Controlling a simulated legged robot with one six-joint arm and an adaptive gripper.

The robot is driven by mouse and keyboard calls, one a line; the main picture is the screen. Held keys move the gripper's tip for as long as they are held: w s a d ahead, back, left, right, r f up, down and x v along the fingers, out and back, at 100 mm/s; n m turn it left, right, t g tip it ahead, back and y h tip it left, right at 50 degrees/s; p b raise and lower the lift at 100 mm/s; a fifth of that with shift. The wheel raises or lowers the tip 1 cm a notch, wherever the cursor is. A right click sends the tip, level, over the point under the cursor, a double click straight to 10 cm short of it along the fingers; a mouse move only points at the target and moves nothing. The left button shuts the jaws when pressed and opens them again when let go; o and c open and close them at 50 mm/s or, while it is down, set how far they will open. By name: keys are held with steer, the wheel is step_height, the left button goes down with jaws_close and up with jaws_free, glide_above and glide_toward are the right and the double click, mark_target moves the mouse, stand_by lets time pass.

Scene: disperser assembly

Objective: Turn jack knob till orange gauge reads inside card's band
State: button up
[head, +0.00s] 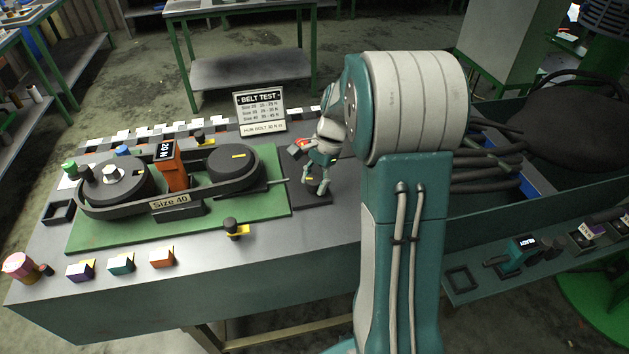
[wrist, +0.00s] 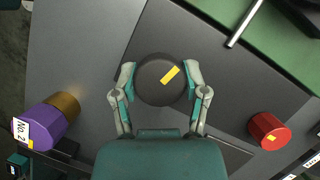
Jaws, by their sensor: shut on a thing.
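The dark round jack knob (wrist: 155,91) with a yellow mark sits between the fingers of my gripper (wrist: 160,80) in the wrist view. The gripper is shut on it, one finger on each side. In the head view my gripper (head: 319,182) points down at the knob, mostly hiding it, right of the green plate. The belt (head: 120,211) is tagged Size 40. The card (head: 260,111) stands behind; its Size 40 line looks like 35-40 N, in small print.
The green plate (head: 275,205) carries the pulleys. Coloured blocks (head: 121,265) line the bench front. In the wrist view a red knob (wrist: 268,131) and a purple part (wrist: 48,125) flank my gripper.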

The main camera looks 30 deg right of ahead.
steer(key=m+t, duration=0.1)
steer(key=m, duration=0.3)
steer(key=shift+f+m+t, duration=0.1)
steer(key=shift+m+t, duration=1.2)
steer(key=shift+m, duration=1.3)
steer(key=shift+h, duration=0.3)
steer(key=o, duration=1.1)
steer(key=shift+o, duration=0.2)
steer(key=v, duration=1.1)
steer(key=shift+r, duration=0.4)
